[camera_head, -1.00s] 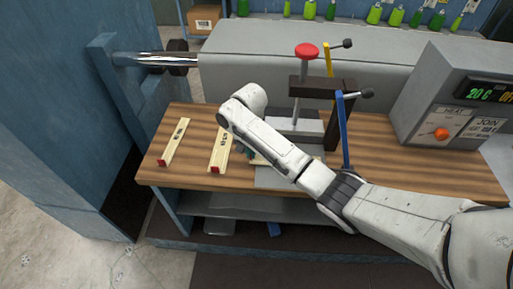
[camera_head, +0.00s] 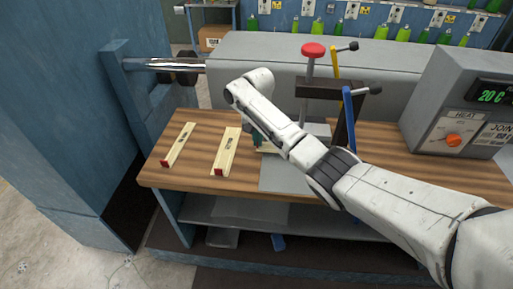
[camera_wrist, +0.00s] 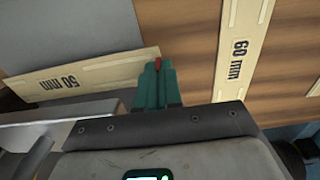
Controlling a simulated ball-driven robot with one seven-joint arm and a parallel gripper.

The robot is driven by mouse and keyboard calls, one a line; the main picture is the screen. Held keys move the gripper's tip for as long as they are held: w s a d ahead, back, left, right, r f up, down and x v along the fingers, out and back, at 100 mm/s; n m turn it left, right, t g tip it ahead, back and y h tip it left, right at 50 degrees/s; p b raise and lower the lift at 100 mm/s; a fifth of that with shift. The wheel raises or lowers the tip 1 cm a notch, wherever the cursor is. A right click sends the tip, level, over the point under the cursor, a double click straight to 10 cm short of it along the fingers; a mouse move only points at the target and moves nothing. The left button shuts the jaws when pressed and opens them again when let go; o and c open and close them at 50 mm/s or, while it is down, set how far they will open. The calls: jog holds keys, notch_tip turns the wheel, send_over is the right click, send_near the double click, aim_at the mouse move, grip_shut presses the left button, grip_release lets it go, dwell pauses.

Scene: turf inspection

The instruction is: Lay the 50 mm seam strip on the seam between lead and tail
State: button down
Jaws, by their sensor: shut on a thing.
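The 50 mm seam strip (camera_wrist: 72,80) is a pale flat strip with a black label. My gripper (camera_wrist: 157,82) has green fingers shut on its red-tipped end. In the wrist view the strip reaches left between a dark grey sheet (camera_wrist: 70,30) and a lighter grey piece (camera_wrist: 75,117). I cannot tell whether it touches them. In the head view my arm hides most of the gripper (camera_head: 256,140) and the strip, by the press. A grey flat sheet (camera_head: 283,176) lies on the bench in front. The seam itself is not clearly visible.
A 60 mm strip (camera_wrist: 240,55) lies on the wooden bench, also in the head view (camera_head: 226,152). Another strip (camera_head: 178,145) lies farther left. The press with a red knob (camera_head: 313,50) and blue lever (camera_head: 349,120) stands close right of my gripper. A heat control box (camera_head: 455,110) stands at right.

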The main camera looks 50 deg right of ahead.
jog(key=shift+w+d+f+b, duration=0.2)
jog(key=shift+w+d+b, duration=0.9)
jog(key=shift+b, duration=0.55)
jog(key=shift+s+d+f, duration=0.1)
jog(key=shift+s+f, duration=0.15)
jog(key=shift+f, duration=0.35)
jog(key=c, duration=1.2)
grip_release()
notch_tip(320, 180, up, 11)
jog(key=shift+f+b, duration=0.1)
jog(key=shift+b, duration=0.25)
